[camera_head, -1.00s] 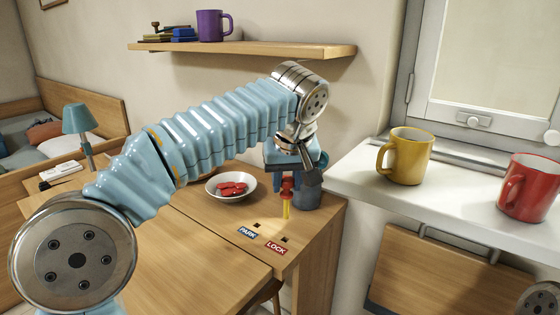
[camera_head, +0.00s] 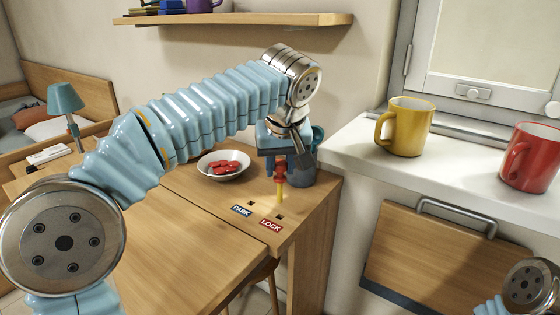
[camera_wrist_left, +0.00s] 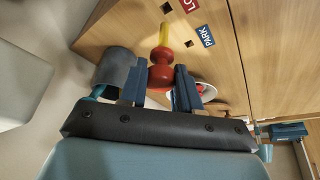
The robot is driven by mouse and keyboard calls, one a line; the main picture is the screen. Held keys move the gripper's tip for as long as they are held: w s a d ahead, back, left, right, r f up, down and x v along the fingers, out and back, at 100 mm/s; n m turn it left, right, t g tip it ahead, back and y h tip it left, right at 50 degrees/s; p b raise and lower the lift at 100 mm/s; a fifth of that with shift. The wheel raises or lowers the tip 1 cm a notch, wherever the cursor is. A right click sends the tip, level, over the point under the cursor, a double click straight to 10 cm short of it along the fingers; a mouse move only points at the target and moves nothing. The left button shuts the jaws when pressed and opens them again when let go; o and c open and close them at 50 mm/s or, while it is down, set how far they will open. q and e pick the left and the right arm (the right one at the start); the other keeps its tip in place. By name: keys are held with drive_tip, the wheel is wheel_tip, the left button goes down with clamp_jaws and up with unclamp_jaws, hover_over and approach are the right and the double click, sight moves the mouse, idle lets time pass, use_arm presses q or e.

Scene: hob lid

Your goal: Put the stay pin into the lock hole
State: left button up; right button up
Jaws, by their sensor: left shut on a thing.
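My left gripper (camera_head: 280,163) is shut on the stay pin, which has a red head (camera_head: 280,172) and a yellow shaft pointing down. The pin is roughly upright, its tip just above the lock hole (camera_head: 280,216) in the wooden table top, with a small gap showing. The red LOCK label (camera_head: 270,225) lies in front of that hole. The park hole (camera_head: 250,204) is empty, beside the blue PARK label (camera_head: 241,210). In the left wrist view the red pin head (camera_wrist_left: 161,74) sits between the two blue fingers, with the yellow shaft beyond. My right gripper is out of view.
A white bowl of red pieces (camera_head: 203,164) stands left of the pin. A grey-blue mug (camera_head: 303,176) stands close behind the gripper. Yellow (camera_head: 407,128) and red (camera_head: 530,160) mugs stand on the white sill at right. The table front is clear.

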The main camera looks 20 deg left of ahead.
sight(280, 200)
use_arm(q)
drive_tip(key=shift+f+b, duration=0.85)
drive_tip(key=shift+f, duration=0.65)
drive_tip(key=shift+p, duration=0.45)
idle(0.3)
drive_tip(key=shift+f+b, duration=2.75)
drive_tip(key=shift+f, duration=0.7)
drive_tip(key=o, duration=1.1)
